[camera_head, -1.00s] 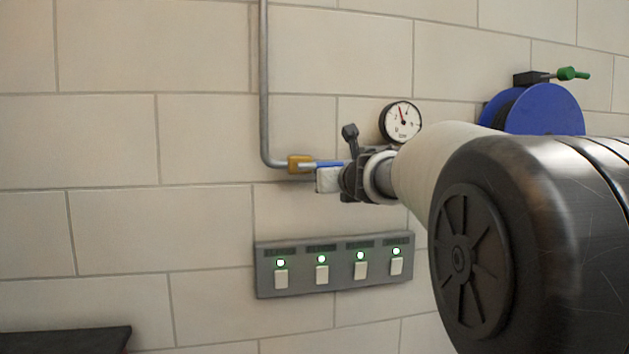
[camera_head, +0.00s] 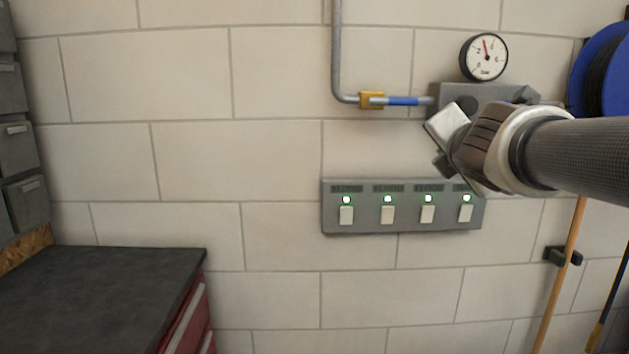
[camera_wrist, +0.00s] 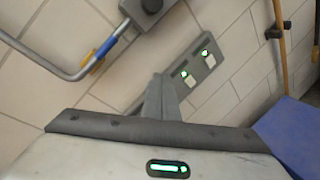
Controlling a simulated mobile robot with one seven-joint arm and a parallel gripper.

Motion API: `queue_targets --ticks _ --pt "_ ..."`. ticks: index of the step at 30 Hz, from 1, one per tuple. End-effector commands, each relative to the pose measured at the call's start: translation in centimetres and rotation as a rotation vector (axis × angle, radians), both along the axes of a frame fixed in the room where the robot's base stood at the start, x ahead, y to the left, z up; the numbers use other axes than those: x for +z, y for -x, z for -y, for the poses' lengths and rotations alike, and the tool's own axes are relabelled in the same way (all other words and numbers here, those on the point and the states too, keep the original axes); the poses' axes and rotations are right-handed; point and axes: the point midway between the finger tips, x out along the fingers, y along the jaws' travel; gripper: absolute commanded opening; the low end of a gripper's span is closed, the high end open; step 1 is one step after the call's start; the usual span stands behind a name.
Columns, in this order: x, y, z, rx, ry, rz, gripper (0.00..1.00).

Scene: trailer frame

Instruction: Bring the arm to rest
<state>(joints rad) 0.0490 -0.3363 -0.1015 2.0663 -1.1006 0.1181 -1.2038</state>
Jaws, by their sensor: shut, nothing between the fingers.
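My arm reaches in from the right edge of the head view, in front of the tiled wall. My gripper (camera_head: 446,142) is at its left end, between the pipe fitting and the switch panel in the picture. In the wrist view the two fingers of my gripper (camera_wrist: 163,82) are together, with nothing seen between them. They overlap the grey switch panel (camera_wrist: 196,72) in that picture; whether they touch it I cannot tell. The panel (camera_head: 400,222) shows several white switches, each under a lit green lamp.
A blue reel (camera_head: 598,75) and a wooden pole (camera_head: 561,285) are at right. A dark-topped bench (camera_head: 95,290) and grey drawers (camera_head: 22,150) stand left.

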Motion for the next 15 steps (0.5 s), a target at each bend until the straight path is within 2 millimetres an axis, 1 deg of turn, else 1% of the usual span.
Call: queue_targets --ticks 1,2,3,5,6,8,9,11,12,14,15 --pt "-2.2 2.9 0.2 -0.114 -0.261 0.002 0.0" --pt "-4.0 4.6 0.2 -0.192 -0.425 -0.002 0.0" --pt "-6.3 6.6 0.0 -0.291 -0.623 -0.01 0.0" --pt "-9.6 9.6 -0.8 -0.433 -0.883 -0.028 0.0" --pt "-11.7 11.6 -1.6 -0.525 -1.035 -0.043 0.0" --pt "-14.6 14.3 -3.0 -0.658 -1.234 -0.068 0.0" --pt "-16.4 16.1 -4.1 -0.746 -1.353 -0.086 0.0" --pt "-18.7 18.6 -5.8 -0.877 -1.508 -0.115 0.0" --pt "-20.1 20.3 -7.0 -0.963 -1.6 -0.136 0.0" --pt "-22.1 22.7 -8.9 -1.093 -1.723 -0.169 0.0" --pt "-23.2 24.3 -10.2 -1.184 -1.797 -0.194 0.0"
